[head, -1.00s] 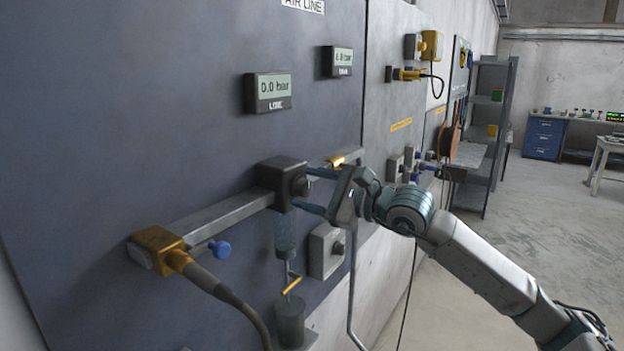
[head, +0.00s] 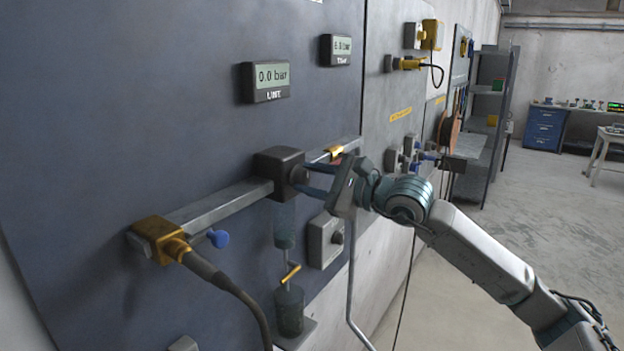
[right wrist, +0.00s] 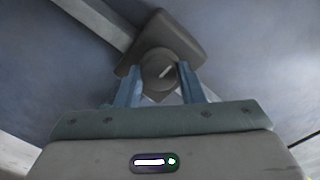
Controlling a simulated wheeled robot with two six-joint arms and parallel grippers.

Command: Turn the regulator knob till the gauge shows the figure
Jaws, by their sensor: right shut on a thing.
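The black regulator block (head: 277,170) sits on the grey rail against the dark panel. Its round knob (right wrist: 160,70) faces the right wrist camera, with a light pointer mark slanting up to the right. My right gripper (head: 305,180) reaches in from the right, shut on the knob. Its two blue fingers (right wrist: 162,85) stand on either side of the knob. In the head view the fingers and arm partly hide the knob. The gauge (head: 269,80) above reads 0.0 bar. A smaller gauge (head: 341,49) to its right is too blurred to read surely. My left gripper is out of view.
A yellow fitting (head: 160,240) with a thick hose and a blue tap (head: 218,239) sits at the rail's left end. A cylinder (head: 289,310) stands below the regulator. A grey switch box (head: 326,240) is at the lower right. Open floor lies right.

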